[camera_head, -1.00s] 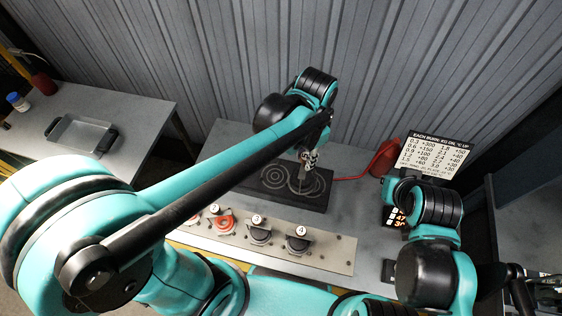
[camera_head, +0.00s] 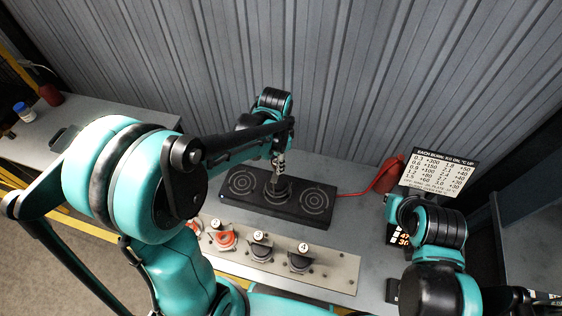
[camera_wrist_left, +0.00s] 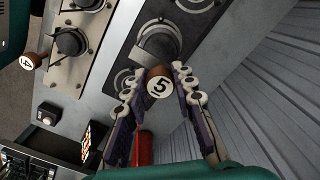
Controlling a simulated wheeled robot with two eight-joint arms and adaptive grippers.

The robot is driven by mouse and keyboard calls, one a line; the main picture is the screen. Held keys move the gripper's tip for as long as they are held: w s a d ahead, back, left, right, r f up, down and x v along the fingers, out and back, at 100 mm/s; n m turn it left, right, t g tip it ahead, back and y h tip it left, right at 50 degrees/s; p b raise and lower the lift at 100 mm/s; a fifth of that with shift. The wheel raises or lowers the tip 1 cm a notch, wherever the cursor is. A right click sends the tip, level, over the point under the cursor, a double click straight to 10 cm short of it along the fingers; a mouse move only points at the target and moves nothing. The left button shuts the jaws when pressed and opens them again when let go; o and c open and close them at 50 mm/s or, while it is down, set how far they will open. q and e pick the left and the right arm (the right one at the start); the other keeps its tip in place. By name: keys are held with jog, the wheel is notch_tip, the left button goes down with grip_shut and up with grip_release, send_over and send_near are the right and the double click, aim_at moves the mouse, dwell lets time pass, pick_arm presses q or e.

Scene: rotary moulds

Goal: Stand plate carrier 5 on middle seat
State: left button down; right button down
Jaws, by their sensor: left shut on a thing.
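Plate carrier 5 has a brown knob with a round "5" label (camera_wrist_left: 159,86) and a dark round body (camera_wrist_left: 158,40). My left gripper (camera_wrist_left: 159,82) is shut on its knob, one finger each side. In the head view, the left gripper (camera_head: 279,164) points down at the middle of the black base (camera_head: 222,193), with the dark carrier (camera_head: 278,190) below it. The carrier covers the middle seat; I cannot tell whether it touches or hovers just above. The left ringed seat (camera_head: 242,181) and right ringed seat (camera_head: 315,202) are bare.
A metal rack (camera_head: 345,272) in front holds carrier 3 (camera_head: 260,247), carrier 4 (camera_head: 300,258) and a red-bodied carrier 2 (camera_head: 224,238). A red object (camera_head: 388,176) with a cable, a number chart (camera_head: 440,172) and a lit display (camera_head: 400,239) stand at right.

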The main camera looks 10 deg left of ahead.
pick_arm(q)
notch_tip(320, 180, down, 3)
jog(key=shift+w+f, duration=0.1)
dwell(0.3)
jog(key=shift+f+b, duration=0.15)
jog(key=shift+b, duration=0.15)
jog(key=c, duration=1.3)
grip_release()
jog(key=shift+o, duration=0.2)
